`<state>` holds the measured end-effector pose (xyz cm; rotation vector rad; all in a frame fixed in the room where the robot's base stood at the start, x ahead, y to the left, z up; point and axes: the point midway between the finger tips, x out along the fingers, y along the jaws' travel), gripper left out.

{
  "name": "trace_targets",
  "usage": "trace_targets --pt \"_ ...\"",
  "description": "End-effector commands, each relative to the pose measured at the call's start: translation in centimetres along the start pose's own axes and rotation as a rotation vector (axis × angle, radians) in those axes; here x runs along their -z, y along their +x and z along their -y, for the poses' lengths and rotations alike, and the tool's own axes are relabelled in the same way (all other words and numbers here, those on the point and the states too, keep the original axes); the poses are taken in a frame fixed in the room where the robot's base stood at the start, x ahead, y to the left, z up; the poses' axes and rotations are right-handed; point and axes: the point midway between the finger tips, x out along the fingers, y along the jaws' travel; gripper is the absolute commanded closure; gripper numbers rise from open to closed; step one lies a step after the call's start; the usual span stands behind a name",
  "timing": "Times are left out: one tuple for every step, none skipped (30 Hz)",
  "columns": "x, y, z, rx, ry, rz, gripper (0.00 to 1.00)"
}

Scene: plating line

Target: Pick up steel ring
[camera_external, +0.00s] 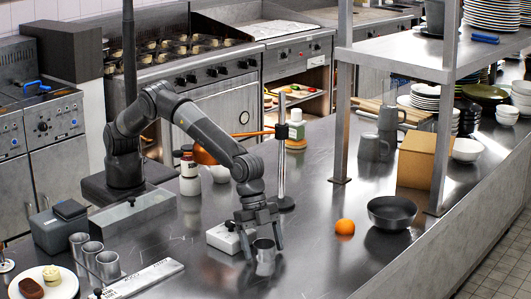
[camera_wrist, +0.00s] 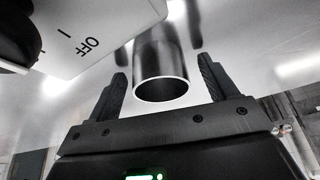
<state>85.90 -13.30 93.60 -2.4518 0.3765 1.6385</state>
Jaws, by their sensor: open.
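The steel ring (camera_external: 264,268) is a short, upright, shiny grey tube on the steel counter (camera_external: 310,262). My gripper (camera_external: 262,241) is directly over it, pointing down, with its fingers spread around the ring's upper part. In the wrist view the ring (camera_wrist: 161,70) stands between the two dark fingers of my gripper (camera_wrist: 161,78). A narrow gap shows on each side, so the fingers look apart from it. Its round rim faces the camera. The far end of the ring is unclear in the wrist view.
A white switch box (camera_external: 222,238) with a dark knob stands close left of my gripper; its OFF marking (camera_wrist: 75,45) shows in the wrist view. An orange (camera_external: 345,227) and dark bowl (camera_external: 392,214) lie to the right. A metal stand (camera_external: 281,150) rises behind. The front counter is clear.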

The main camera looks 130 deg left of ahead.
Motion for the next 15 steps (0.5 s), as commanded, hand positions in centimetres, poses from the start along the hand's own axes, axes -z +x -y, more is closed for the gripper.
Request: trace_targets --pt "0.01 0.08 0.0 0.0 0.0 0.0 0.22" --pt "0.02 0.08 -0.01 0.0 0.0 -0.001 0.22" --pt "0.02 0.07 -0.01 0.0 0.0 -0.001 0.22" --pt "0.02 0.06 -0.01 0.0 0.0 -0.001 0.22" --pt "0.02 0.06 -0.02 0.0 0.0 0.0 0.22" --pt "0.02 0.05 -0.02 0.0 0.0 0.0 0.22" --pt "0.02 0.05 -0.01 0.0 0.0 0.0 0.23" --pt "0.02 0.05 -0.02 0.0 0.001 0.0 0.26" --pt "0.02 0.04 -0.02 0.0 0.001 0.0 0.29" --pt "0.01 0.04 -0.02 0.0 0.001 0.0 0.32" --pt "0.01 0.04 -0.02 0.0 0.001 0.0 0.34" --pt "0.01 0.04 -0.02 0.0 0.001 0.0 0.37" --pt "0.02 0.03 -0.02 0.0 0.001 0.0 0.4" --pt "0.01 0.03 -0.02 0.0 0.001 0.0 0.42" --pt "0.01 0.03 -0.02 0.0 0.001 0.0 0.46"
